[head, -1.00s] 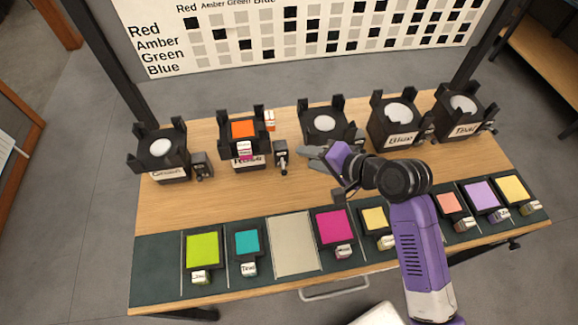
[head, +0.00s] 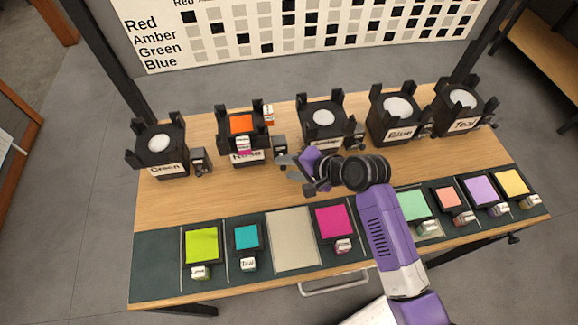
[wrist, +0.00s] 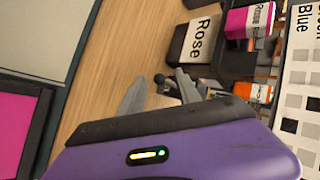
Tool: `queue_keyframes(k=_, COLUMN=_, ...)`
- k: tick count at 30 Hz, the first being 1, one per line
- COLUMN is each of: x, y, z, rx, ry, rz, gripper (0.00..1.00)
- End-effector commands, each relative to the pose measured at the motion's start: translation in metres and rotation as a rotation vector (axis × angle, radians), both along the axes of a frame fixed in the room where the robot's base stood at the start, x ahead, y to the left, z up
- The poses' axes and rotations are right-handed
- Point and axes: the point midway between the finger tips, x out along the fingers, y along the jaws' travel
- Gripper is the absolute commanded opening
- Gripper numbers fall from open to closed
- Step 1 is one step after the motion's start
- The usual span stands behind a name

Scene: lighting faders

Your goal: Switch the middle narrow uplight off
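Five black uplights stand in a row on the wooden table. The middle one (head: 323,118) has a white lens; its label is partly hidden by my arm. The Rose uplight (head: 240,125), left of it, holds an orange filter. Each has a grey switch box at its right side. My gripper (head: 286,168) is just in front of the Rose switch box (head: 279,146). In the wrist view my gripper (wrist: 157,95) has its fingers apart, near a small black-tipped lever (wrist: 160,78) beside the Rose label (wrist: 201,40). Whether they touch it cannot be told.
The Green uplight (head: 160,145) is at left; Blue (head: 396,118) and Teal (head: 462,108) are at right. A dark front strip (head: 158,265) holds several coloured filters with tags. A chart board (head: 160,50) stands behind. Bare wood lies between the rows.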

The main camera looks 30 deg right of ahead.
Motion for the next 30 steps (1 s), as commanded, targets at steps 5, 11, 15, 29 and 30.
queue_keyframes(k=5, x=0.000, y=0.000, z=0.000, rx=0.000, ry=0.000, rz=0.000, gripper=0.40)
queue_keyframes(k=11, x=0.000, y=0.000, z=0.000, rx=0.000, ry=0.000, rz=0.000, gripper=0.00)
queue_keyframes(k=15, x=0.000, y=0.000, z=0.000, rx=0.000, ry=0.001, rz=0.000, gripper=0.00)
queue_keyframes(k=29, x=-0.001, y=0.000, z=-0.009, rx=-0.036, ry=-0.110, rz=0.000, gripper=0.00)
queue_keyframes(k=30, x=-0.001, y=0.000, z=-0.008, rx=-0.038, ry=-0.113, rz=0.000, gripper=0.00)
